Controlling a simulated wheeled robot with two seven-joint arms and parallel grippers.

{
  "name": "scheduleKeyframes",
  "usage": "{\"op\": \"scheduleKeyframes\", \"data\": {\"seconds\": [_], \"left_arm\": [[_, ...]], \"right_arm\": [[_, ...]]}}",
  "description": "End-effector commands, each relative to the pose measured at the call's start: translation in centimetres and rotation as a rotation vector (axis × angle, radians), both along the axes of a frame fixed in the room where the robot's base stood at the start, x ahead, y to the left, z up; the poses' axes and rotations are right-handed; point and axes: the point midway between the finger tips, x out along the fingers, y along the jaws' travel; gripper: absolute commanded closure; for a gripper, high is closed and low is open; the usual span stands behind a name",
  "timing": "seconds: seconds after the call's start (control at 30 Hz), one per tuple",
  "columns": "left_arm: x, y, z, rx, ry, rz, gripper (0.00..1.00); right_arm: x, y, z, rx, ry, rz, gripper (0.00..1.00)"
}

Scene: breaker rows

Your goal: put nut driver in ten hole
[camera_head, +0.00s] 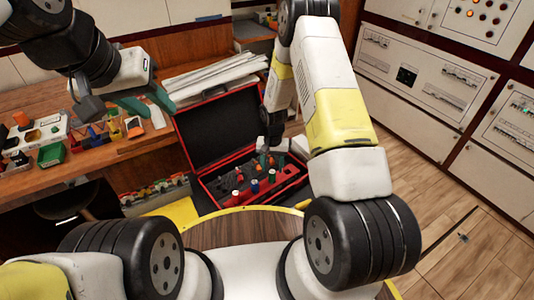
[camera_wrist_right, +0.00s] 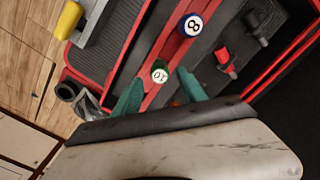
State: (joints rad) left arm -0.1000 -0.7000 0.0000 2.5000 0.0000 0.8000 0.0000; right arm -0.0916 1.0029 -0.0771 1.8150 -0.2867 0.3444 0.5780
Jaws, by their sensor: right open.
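A nut driver with a green cap marked 10 (camera_wrist_right: 160,72) stands at a red rail in the open toolcase (camera_head: 207,188). My right gripper (camera_wrist_right: 160,90) is open, its two green fingers on either side of the cap with gaps visible. In the head view my right gripper (camera_head: 268,156) is over the far part of the case. A blue-capped driver marked 8 (camera_wrist_right: 192,25) stands farther along the same rail. The lower ends of the drivers and the ten hole are hidden. My left gripper (camera_head: 146,103) is open and empty above the workbench.
A yellow-handled tool (camera_wrist_right: 68,20) lies at the case's edge. The raised case lid (camera_head: 222,125) stands behind. The workbench (camera_head: 100,160) holds several small parts at left; electrical cabinets (camera_head: 420,75) stand at right.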

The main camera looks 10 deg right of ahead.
Motion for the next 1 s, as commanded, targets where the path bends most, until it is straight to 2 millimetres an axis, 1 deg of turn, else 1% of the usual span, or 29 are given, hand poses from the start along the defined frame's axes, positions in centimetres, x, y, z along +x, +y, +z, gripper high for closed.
{"op": "scheduleKeyframes", "data": {"seconds": [0.03,0.1,0.2,0.43,0.47,0.53,0.57,0.67,0.7,0.77,0.8,0.87,0.9,0.97,1.0], "left_arm": [[0.0,0.0,0.0,0.000,0.000,0.000,0.64],[0.0,0.0,0.0,0.000,0.000,0.000,0.64],[0.0,0.0,0.0,0.000,0.000,0.000,0.64],[0.0,0.0,0.0,0.000,0.000,0.000,0.64],[0.0,0.0,0.0,0.000,0.000,0.000,0.64],[0.0,0.0,0.0,0.000,0.000,0.000,0.64],[0.0,0.0,0.0,0.000,0.000,0.000,0.64],[0.0,0.0,0.0,0.000,0.000,0.000,0.64],[0.0,0.0,0.0,0.000,0.000,0.000,0.64],[0.0,0.0,0.0,0.000,0.000,0.000,0.64],[0.0,0.0,0.0,0.000,0.000,0.000,0.64],[0.0,0.0,0.0,0.000,0.000,0.000,0.64],[0.0,0.0,0.0,0.000,0.000,0.000,0.64],[0.0,0.0,0.0,0.000,0.000,0.000,0.64],[0.0,0.0,0.0,0.000,0.000,0.000,0.64]], "right_arm": [[0.1,0.0,1.3,0.000,-0.003,0.000,0.51],[0.1,0.1,2.7,0.001,-0.003,0.000,0.51],[0.0,0.1,4.4,0.000,-0.002,0.001,0.51],[0.1,0.0,6.8,0.002,-0.005,0.001,0.51],[0.1,0.0,7.3,0.002,-0.008,0.002,0.51],[0.2,-0.1,9.0,0.007,-0.023,0.006,0.51],[0.2,-0.2,10.1,0.010,-0.033,0.008,0.51],[0.1,-0.6,14.5,0.023,-0.071,0.021,0.51],[-0.1,-0.7,16.6,0.028,-0.089,0.027,0.51],[-0.7,-0.9,19.5,0.037,-0.115,0.037,0.51],[-1.2,-1.1,21.3,0.043,-0.132,0.047,0.51],[-2.0,-1.3,24.0,0.050,-0.159,0.059,0.51],[-2.6,-1.4,25.8,0.056,-0.176,0.066,0.51],[-3.7,-1.6,28.3,0.063,-0.204,0.080,0.51],[-4.5,-1.7,29.8,0.068,-0.222,0.090,0.51]]}}
